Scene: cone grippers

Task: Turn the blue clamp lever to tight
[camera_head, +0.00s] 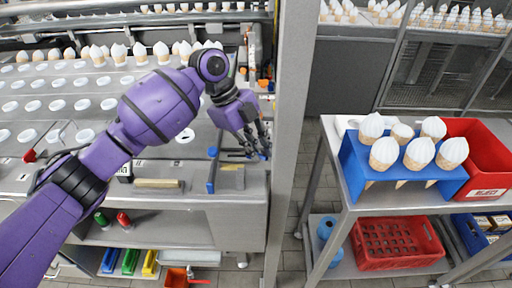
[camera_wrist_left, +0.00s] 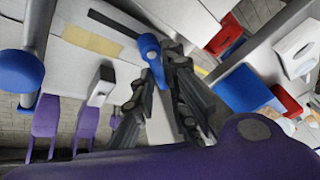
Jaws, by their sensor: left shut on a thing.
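The blue clamp lever (camera_wrist_left: 150,48) shows in the left wrist view, with a rounded end and a small dark spot on it. My left gripper (camera_wrist_left: 164,72) is shut on it, with dark fingers on either side. The lower part of the lever is hidden between the fingers. In the head view my left gripper (camera_head: 256,150) is at the right end of the machine bench, and only a little blue shows at its fingertips. My right gripper is in neither view.
A blue-knobbed post (camera_head: 212,152) stands just left of the gripper; its knob (camera_wrist_left: 18,72) also shows in the wrist view. A grey upright (camera_head: 286,120) is close on the right. A blue cone rack (camera_head: 357,170) and red bin (camera_head: 481,150) stand on a side cart.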

